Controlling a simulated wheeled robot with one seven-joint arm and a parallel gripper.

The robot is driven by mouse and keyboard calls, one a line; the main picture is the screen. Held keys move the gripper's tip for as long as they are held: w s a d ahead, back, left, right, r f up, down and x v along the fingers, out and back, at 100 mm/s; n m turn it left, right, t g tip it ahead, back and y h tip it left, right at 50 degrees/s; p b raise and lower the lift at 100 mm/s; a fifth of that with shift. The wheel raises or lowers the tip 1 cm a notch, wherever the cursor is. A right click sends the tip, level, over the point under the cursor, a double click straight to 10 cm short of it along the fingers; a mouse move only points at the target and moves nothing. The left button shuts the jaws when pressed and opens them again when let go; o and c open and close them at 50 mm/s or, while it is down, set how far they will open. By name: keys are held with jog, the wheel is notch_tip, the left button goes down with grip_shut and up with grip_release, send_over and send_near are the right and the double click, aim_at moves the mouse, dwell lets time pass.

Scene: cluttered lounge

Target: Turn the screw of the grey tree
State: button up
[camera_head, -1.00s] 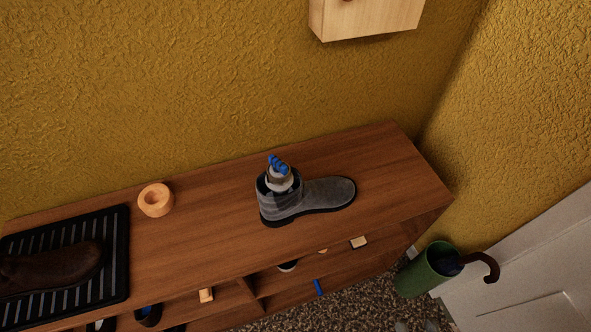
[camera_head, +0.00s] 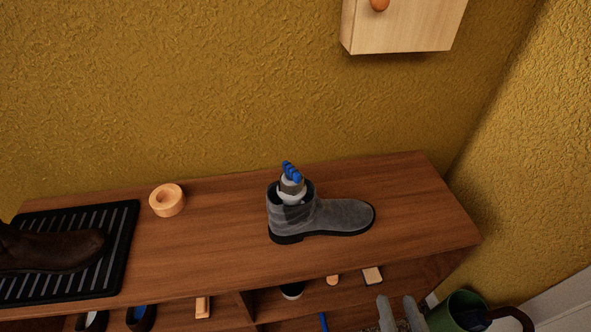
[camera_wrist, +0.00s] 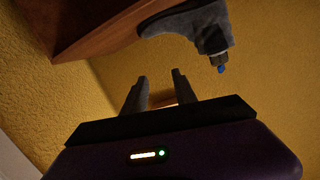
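A grey ankle boot (camera_head: 338,217) lies sole down on the wooden bench, toe pointing right. The grey tree (camera_head: 291,188) sits in its shaft, with a blue screw (camera_head: 291,171) sticking up from its top. In the wrist view the boot (camera_wrist: 198,27) appears at the top, with the tree (camera_wrist: 217,59) and blue screw (camera_wrist: 221,69) at its opening. My gripper (camera_head: 400,311) shows at the bottom edge of the head view, in front of the bench and apart from the boot. In the wrist view its fingers (camera_wrist: 160,92) are spread, with nothing held between them.
The bench (camera_head: 225,230) has open shelves below. A wooden ring (camera_head: 167,200) and a black tray (camera_head: 128,225) with a brown boot (camera_head: 55,250) are to the left. A wall cabinet (camera_head: 405,25) hangs above. A green umbrella stand (camera_head: 440,314) is at lower right.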

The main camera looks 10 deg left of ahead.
jog(key=w+a+n+y+b, duration=0.35)
jog(key=w+a+b, duration=0.4)
jog(key=w, duration=0.45)
jog(key=n+g+y+b, duration=0.2)
jog(key=n+y+b, duration=0.3)
jog(key=y+b, duration=0.1)
send_near(284, 162)
jog(key=shift+w+a+f, duration=0.25)
jog(key=shift+w+f, duration=0.1)
jog(key=shift+w, duration=0.25)
jog(key=shift+w+a+f, duration=0.25)
jog(key=shift+w+f, duration=0.1)
jog(key=shift+w, duration=0.25)
jog(key=shift+a+r, duration=0.35)
jog(key=shift+w+a+r, duration=0.1)
jog(key=shift+w+a, duration=0.3)
jog(key=shift+w, duration=0.1)
jog(key=x, duration=0.6)
jog(key=shift+w+a, duration=0.25)
jog(key=shift+c, duration=0.2)
grip_shut()
